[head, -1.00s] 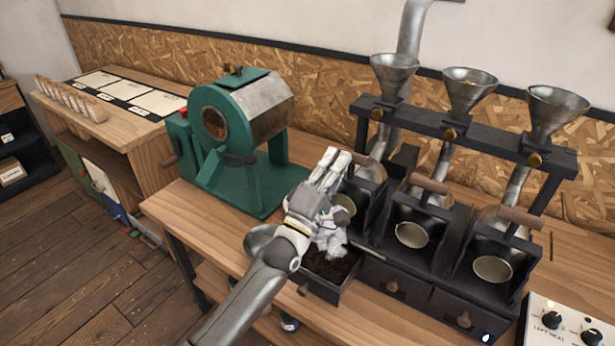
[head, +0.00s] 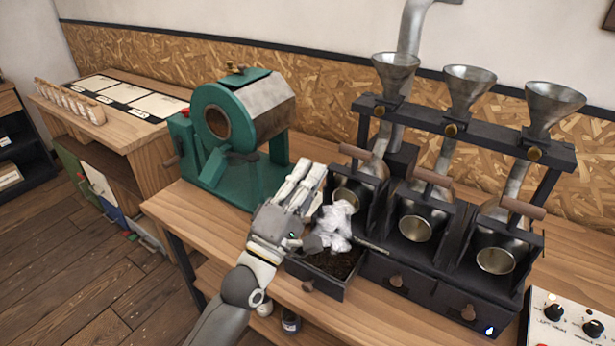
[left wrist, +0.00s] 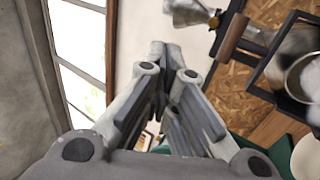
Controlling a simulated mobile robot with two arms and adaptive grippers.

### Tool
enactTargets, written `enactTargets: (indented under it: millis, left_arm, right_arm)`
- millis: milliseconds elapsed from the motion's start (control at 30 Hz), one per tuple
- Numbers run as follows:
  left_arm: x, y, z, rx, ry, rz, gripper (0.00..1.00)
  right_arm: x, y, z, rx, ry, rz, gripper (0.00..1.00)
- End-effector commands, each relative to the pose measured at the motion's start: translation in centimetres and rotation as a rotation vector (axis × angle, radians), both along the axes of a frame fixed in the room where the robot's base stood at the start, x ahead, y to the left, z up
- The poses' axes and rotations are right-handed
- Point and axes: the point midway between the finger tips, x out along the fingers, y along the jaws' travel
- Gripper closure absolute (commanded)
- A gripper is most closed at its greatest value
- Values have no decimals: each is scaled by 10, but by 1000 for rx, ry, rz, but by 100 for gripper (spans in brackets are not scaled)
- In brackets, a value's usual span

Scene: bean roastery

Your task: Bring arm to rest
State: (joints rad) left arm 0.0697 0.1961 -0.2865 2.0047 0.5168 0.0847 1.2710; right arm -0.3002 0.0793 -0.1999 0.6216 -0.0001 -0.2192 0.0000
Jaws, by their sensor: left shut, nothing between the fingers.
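My left gripper (head: 309,174) is shut and empty. In the head view it is over the workbench, between the green drum roaster and the left bay of the black three-bay roaster (head: 413,222). Its fingers point up and away, and they show together in the left wrist view (left wrist: 170,62). A crumpled whitish lump (head: 334,229) lies at the open drawer (head: 340,283), which holds dark material. The lump is just right of my gripper, apart from the fingertips. My right gripper is in neither view.
The green drum roaster (head: 262,180) stands close left of my gripper. Metal funnels (head: 467,88) rise above the black roaster. A control box with knobs (head: 570,325) sits at the lower right. Bare workbench (head: 205,205) shows at the front left.

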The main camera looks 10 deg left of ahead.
Motion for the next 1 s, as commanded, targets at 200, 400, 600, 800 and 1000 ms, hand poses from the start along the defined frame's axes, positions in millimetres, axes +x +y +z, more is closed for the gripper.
enactTargets:
  millis: [200,400,600,800,1000]
  left_arm:
    - [-8,-5,-26,131,70,26,100]
    - [-33,-14,-110,566,274,71,100]
    - [-87,2,-201,1056,487,28,100]
    - [-164,35,-271,1489,679,-124,100]
    - [-234,66,-305,1763,810,-315,100]
  right_arm:
    - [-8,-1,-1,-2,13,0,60]
    - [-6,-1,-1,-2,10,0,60]
    - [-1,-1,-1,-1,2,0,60]
    - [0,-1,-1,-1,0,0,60]
    - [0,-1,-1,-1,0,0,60]
